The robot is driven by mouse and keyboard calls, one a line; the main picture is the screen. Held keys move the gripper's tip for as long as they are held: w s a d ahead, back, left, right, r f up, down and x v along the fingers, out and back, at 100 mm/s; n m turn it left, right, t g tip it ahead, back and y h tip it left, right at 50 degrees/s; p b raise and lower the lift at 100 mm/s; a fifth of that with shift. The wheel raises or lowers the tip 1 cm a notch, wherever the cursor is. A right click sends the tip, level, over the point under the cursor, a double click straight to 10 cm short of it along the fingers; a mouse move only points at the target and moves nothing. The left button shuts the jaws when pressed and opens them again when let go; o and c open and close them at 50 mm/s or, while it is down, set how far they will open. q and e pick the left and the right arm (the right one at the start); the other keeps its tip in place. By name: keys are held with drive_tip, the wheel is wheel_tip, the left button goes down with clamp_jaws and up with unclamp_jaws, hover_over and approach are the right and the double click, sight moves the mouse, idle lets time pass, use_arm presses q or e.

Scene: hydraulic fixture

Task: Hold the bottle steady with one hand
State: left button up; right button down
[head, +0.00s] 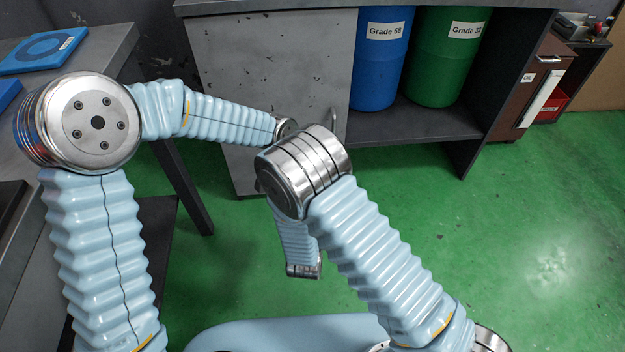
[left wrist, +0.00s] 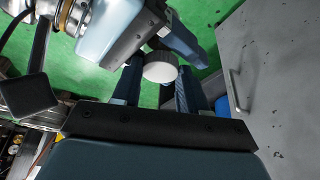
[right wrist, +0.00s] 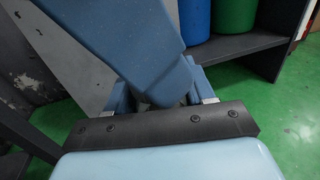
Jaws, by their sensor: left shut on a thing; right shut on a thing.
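A white, round, ridged piece that looks like the bottle's cap (left wrist: 160,67) shows in the left wrist view; the rest of the bottle is hidden. My left gripper (left wrist: 160,92) has its two dark fingers on either side just below it, closed on the bottle. My right gripper (left wrist: 176,42) comes in from the top, with its fingers close against the same piece. In the right wrist view, my right gripper's fingers (right wrist: 163,97) are partly covered by my left gripper's blue body, so the contact is hidden.
A grey cabinet (head: 265,75) with a handle stands in front. A blue drum (head: 380,65) and a green drum (head: 443,65) sit on its open shelf. A grey workbench (head: 100,55) is at the left. The green floor (head: 500,230) at the right is clear.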

use_arm(q)
drive_tip(key=shift+a+f, duration=0.1)
drive_tip(key=shift+f, duration=0.4)
drive_tip(key=o, duration=0.7)
drive_tip(key=shift+a, duration=0.1)
drive_tip(key=o, duration=0.4)
drive_tip(key=shift+s, duration=0.1)
